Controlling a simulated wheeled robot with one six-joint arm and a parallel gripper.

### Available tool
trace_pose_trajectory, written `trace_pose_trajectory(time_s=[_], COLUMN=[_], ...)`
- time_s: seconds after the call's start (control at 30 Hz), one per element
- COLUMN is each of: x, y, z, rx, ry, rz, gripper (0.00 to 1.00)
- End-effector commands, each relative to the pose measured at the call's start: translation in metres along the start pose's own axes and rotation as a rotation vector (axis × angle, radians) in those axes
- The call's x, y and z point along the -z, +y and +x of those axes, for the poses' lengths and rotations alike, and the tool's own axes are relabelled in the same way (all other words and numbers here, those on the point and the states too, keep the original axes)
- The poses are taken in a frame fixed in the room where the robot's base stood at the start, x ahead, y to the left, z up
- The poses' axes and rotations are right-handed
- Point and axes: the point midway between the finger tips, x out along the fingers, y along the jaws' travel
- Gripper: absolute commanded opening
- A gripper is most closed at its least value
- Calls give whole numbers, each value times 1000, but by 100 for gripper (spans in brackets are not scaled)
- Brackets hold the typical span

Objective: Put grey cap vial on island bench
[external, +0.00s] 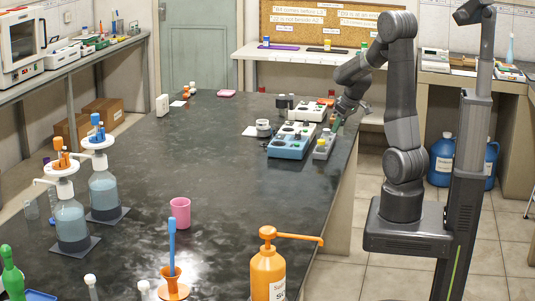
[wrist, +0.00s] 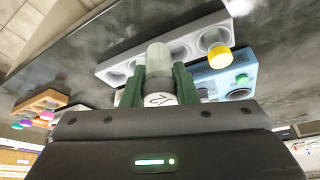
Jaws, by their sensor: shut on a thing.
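My gripper (wrist: 160,88) has green fingers shut on a small vial (wrist: 158,58) in the wrist view. The vial has a dull grey section and a pale end with a dark mark. It lies over a grey rack (wrist: 112,68) with round holes; I cannot tell whether it is clear of the rack. In the external view my gripper (external: 337,122) is just above the grey rack (external: 322,151) near the right edge of the dark island bench (external: 130,165). The vial cannot be made out there.
A yellow-capped vial (wrist: 219,56) stands in the grey rack. The bench's middle is clear around the pink cup (external: 180,212). Flasks (external: 72,222) stand at the left.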

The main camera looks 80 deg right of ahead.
Motion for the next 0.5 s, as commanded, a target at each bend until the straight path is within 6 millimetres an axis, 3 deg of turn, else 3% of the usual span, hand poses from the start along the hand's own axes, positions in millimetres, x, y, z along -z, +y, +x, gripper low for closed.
trace_pose_trajectory(time_s=[0.1, 0.5], x=[-8, -24], y=[0, 0], z=[20, 59], rx=[1, 1], ry=[-4, -3], rz=[0, 1], gripper=[1, 1])
